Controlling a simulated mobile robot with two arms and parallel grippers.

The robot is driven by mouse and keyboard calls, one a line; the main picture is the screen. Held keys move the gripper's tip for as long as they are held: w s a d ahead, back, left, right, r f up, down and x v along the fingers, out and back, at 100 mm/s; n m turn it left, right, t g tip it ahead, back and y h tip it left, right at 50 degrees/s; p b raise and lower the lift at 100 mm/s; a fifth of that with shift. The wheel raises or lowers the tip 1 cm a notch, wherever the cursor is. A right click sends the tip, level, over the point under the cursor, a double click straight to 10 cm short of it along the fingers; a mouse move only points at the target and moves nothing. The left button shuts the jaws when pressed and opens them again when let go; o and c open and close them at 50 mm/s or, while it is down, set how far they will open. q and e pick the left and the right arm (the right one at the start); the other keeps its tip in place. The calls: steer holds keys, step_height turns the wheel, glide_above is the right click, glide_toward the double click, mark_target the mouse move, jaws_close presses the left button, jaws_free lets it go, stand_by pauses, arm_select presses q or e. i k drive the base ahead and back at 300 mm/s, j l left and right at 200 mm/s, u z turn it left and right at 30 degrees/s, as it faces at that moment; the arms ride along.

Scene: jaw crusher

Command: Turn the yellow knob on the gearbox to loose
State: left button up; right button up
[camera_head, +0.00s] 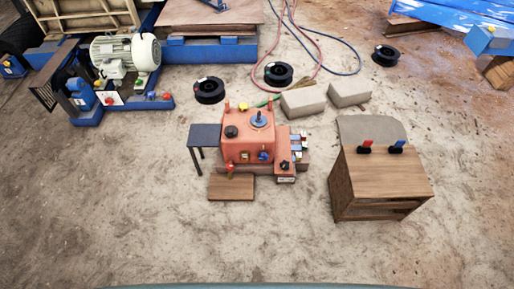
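The orange-red gearbox (240,146) stands on the floor near the middle of the head view. On its front face is a small yellow part (245,156), which looks like the yellow knob; it is too small to tell its setting. A blue part (264,156) sits just right of it. A black cap (231,132) and a blue fitting (259,119) are on top. Neither of my grippers is in view.
A small dark table (205,134) stands left of the gearbox, and a wooden board (231,188) lies in front. A wooden cabinet (382,183) with red and blue handles stands at right. Pale blocks (303,101) lie behind. The floor in front is clear.

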mark_target(243, 106)
steer(key=i+l+z, duration=0.25)
steer(key=i, duration=0.3)
steer(key=i+z, duration=0.2)
steer(key=i, duration=0.4)
